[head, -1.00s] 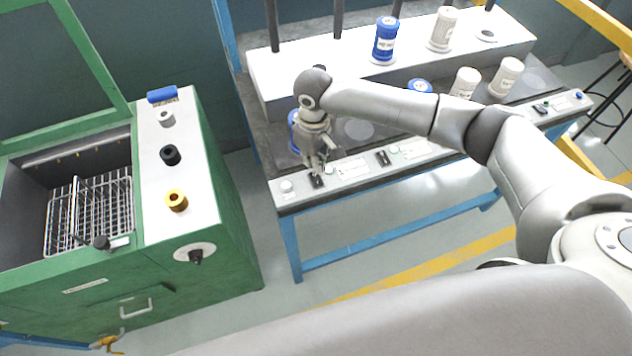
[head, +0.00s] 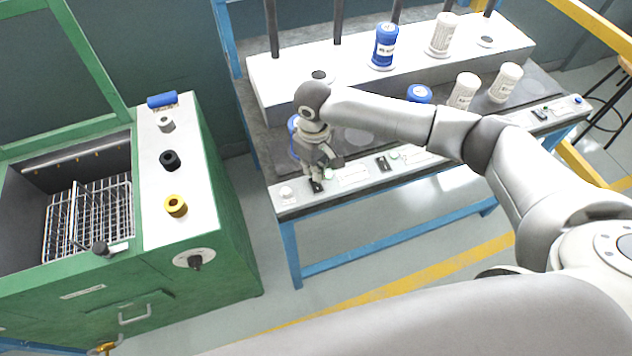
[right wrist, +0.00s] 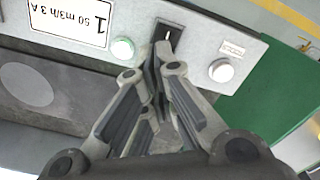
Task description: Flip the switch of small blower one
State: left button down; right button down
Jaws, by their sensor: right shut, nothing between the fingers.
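The black rocker switch (right wrist: 168,34) of blower one sits in the grey control strip, beside a label reading "1 50 m3/h 3 A", upside down in the right wrist view. My right gripper (right wrist: 157,58) is shut and empty, with its fingertips right at the switch's near edge. I cannot tell whether they touch it. In the head view the right gripper (head: 318,176) is over the bench's front strip, and the switch (head: 317,187) shows just below the fingertips. A blue canister (head: 293,125) is mostly hidden behind my right arm. My left gripper is out of view.
A green lamp (right wrist: 122,49) and a white knob (right wrist: 221,71) flank the switch. Another black switch (head: 383,163) lies farther right on the strip. Blue and white canisters stand behind. A green machine (head: 230,220) stands left, across a gap.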

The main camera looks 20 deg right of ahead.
jog(key=shift+f+b, duration=0.45)
jog(key=shift+f, duration=0.8)
dwell(1.0)
jog(key=shift+s+r, duration=0.1)
notch_tip(320, 180, up, 7)
jog(key=p, duration=0.8)
dwell(0.4)
